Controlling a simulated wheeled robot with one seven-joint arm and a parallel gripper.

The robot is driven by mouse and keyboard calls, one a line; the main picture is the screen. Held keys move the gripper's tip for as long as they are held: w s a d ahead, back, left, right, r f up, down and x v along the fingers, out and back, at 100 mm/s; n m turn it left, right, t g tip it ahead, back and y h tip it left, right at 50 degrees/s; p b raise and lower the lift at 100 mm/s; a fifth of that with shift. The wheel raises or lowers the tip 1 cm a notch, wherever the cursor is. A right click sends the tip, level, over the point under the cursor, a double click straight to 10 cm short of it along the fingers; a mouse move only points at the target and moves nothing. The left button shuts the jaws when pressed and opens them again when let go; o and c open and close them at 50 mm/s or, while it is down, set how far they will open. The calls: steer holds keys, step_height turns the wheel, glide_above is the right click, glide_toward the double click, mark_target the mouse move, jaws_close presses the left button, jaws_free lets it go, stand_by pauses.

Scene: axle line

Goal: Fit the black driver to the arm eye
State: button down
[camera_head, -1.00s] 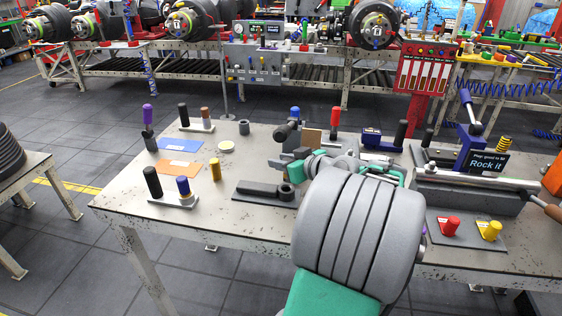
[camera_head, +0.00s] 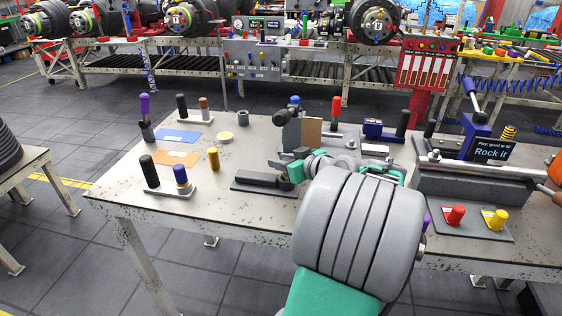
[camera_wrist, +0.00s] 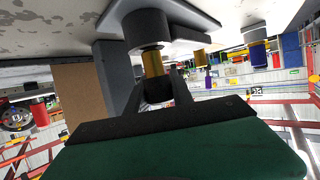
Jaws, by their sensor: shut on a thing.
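The dark grey arm (camera_head: 258,181) lies flat on the bench, its eye end partly covered by my gripper in the head view. In the wrist view, which is upside down, the round grey eye (camera_wrist: 147,28) is close in front of my gripper (camera_wrist: 156,92). Black-handled pieces stand upright at the front left (camera_head: 150,172) and back left (camera_head: 182,106) of the bench. I cannot tell which is the black driver.
A grey upright fixture with a brown plate (camera_head: 311,131) stands just behind my gripper. A yellow cylinder (camera_head: 213,158) and a blue-topped one (camera_head: 181,175) stand to the left. A large grey vise-like fixture (camera_head: 465,190) fills the right.

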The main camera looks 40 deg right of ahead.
mark_target(282, 174)
steer(key=shift+f+b, duration=1.45)
steer(key=shift+f, duration=0.2)
steer(key=c, duration=1)
jaws_free()
steer(key=shift+c, duration=0.2)
steer(key=shift+s, duration=0.1)
steer(key=v, duration=0.7)
steer(key=shift+s+r, duration=0.15)
steer(key=shift+s, duration=0.2)
